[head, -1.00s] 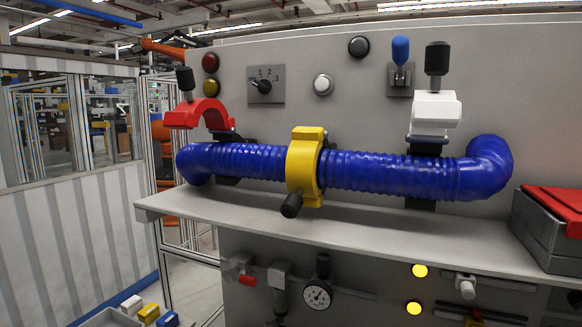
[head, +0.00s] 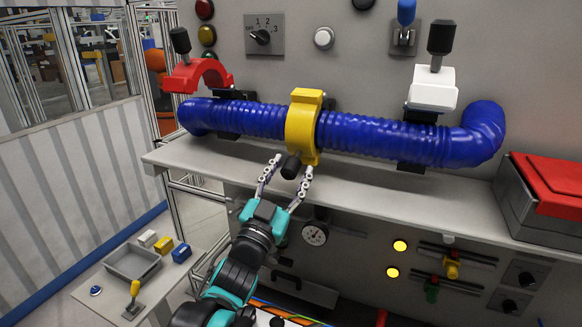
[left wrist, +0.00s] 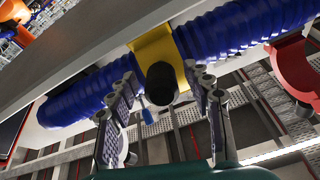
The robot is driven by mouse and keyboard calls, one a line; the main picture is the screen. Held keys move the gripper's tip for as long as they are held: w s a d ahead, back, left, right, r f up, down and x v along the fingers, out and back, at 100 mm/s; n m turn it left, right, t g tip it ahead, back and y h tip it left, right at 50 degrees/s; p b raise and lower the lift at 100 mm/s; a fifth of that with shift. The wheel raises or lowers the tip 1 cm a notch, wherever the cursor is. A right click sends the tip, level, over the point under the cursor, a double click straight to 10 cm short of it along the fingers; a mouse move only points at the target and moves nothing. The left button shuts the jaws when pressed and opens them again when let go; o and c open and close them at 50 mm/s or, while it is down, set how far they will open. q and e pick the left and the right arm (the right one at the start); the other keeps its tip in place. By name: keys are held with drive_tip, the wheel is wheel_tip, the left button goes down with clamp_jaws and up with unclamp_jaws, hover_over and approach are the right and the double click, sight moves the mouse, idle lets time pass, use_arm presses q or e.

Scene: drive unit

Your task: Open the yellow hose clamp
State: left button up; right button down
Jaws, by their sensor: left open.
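The yellow hose clamp (head: 302,122) is closed around the blue hose (head: 375,137). Its black handle (head: 291,166) hangs at the lower front. My left gripper (head: 284,168) reaches up from below, open, with one fingertip on each side of the handle. In the left wrist view the black handle end (left wrist: 161,82) sits between the spread fingers of the gripper (left wrist: 158,90), with the yellow clamp (left wrist: 155,46) behind it. Whether the fingers touch the handle cannot be told. My right gripper is in neither view.
A red clamp (head: 200,74) stands raised at the left of the hose, and a white clamp (head: 432,89) at its right. A grey shelf (head: 215,158) runs below the hose. A red-lidded grey box (head: 515,207) stands right. A side table with a tray (head: 133,262) is lower left.

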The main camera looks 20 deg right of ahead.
use_arm(q)
drive_tip(key=shift+w+d+r, duration=0.2)
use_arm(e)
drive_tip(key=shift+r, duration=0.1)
